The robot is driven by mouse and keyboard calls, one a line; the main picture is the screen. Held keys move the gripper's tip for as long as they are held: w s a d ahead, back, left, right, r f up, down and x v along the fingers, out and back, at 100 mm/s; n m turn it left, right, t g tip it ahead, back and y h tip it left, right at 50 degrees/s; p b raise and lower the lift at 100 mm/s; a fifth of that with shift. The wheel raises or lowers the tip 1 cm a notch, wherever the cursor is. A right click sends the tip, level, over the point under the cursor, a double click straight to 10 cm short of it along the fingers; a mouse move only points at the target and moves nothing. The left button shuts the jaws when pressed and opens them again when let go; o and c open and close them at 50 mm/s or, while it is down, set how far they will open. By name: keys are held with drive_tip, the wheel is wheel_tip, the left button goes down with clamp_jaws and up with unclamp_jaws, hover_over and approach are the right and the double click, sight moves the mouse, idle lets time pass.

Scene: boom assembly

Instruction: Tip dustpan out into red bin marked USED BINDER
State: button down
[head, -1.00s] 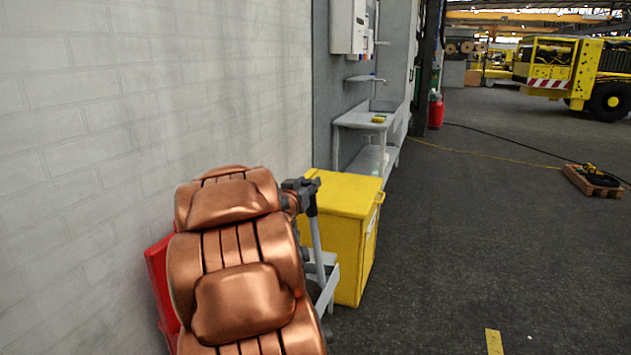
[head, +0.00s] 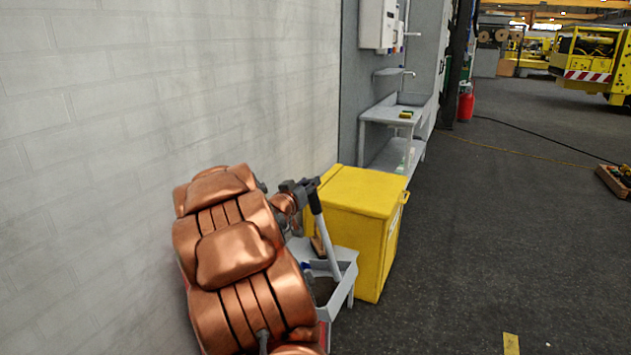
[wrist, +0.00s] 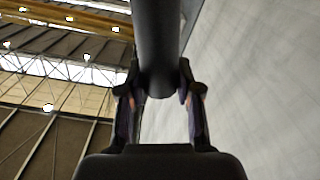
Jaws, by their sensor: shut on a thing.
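My gripper (head: 302,188) is shut on the upper end of the dustpan's long grey handle. The grey dustpan (head: 346,262) hangs below it, in front of the yellow box, with dark material (head: 322,289) visible inside. In the wrist view my gripper (wrist: 160,95) has its fingers on both sides of a dark round bar. The red bin is almost wholly hidden behind my copper-coloured arm; only a red sliver (head: 325,337) shows below the dustpan. Its marking cannot be seen.
A yellow lidded box (head: 362,205) stands right behind the dustpan. A pale brick wall (head: 120,130) runs along the left. A sink bench (head: 385,112) stands beyond the box. The dark floor to the right is open near me.

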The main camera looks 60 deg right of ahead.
drive_tip(key=w+f+n+p, duration=0.1)
drive_tip(key=w+n+p, duration=0.3)
drive_tip(key=w+p, duration=0.7)
drive_tip(key=shift+w+a+p, duration=0.35)
drive_tip(key=shift+w+p, duration=0.05)
drive_tip(key=shift+w, duration=2.45)
drive_tip(key=shift+f, duration=0.1)
